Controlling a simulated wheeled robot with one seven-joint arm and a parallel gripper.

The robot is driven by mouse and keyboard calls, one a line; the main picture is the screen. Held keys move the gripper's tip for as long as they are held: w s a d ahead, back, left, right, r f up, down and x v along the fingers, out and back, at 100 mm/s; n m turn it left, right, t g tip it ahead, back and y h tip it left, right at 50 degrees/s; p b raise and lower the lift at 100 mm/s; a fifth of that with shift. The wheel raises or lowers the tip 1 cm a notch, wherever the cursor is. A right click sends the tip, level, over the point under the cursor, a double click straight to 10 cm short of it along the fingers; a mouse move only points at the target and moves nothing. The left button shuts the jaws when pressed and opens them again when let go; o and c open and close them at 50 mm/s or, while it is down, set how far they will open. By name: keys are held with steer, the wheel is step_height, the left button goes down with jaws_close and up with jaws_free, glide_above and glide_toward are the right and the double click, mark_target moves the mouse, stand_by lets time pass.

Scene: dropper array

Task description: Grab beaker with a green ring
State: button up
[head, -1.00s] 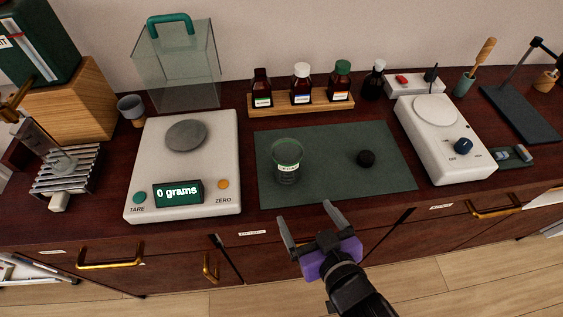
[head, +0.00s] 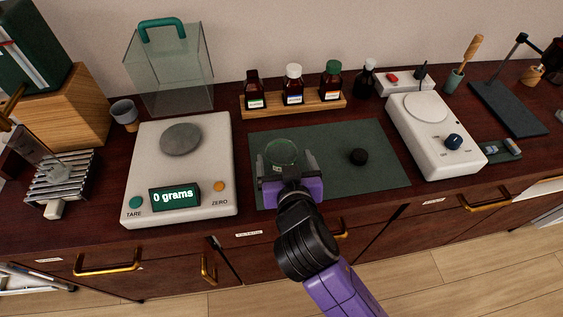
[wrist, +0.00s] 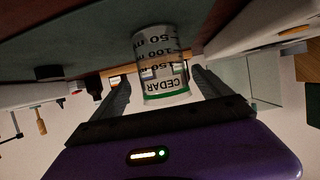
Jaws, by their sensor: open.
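The clear glass beaker (head: 281,152) with a green ring stands on the dark green mat (head: 330,140). In the wrist view, which is upside down, the beaker (wrist: 162,65) shows volume marks, a "CEDAR" label and a green band at its rim. My gripper (head: 287,168) is open, with one finger on each side of the beaker. In the wrist view the gripper (wrist: 160,92) has visible gaps between its fingers and the glass. The beaker's lower front is hidden behind my gripper in the head view.
A white scale (head: 181,180) reading 0 grams stands left of the mat. A white stirrer plate (head: 432,140) stands to the right. Several bottles stand behind, some on a wooden rack (head: 294,108).

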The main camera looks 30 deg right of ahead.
mark_target(280, 150)
steer(key=x, duration=0.1)
steer(key=p+x, duration=0.1)
steer(key=x, duration=0.1)
steer(key=shift+w+a, duration=0.1)
steer(key=shift+w, duration=0.35)
steer(key=shift+w+f, duration=0.25)
steer(key=shift+w, duration=0.1)
jaws_close()
steer(key=shift+r, duration=0.1)
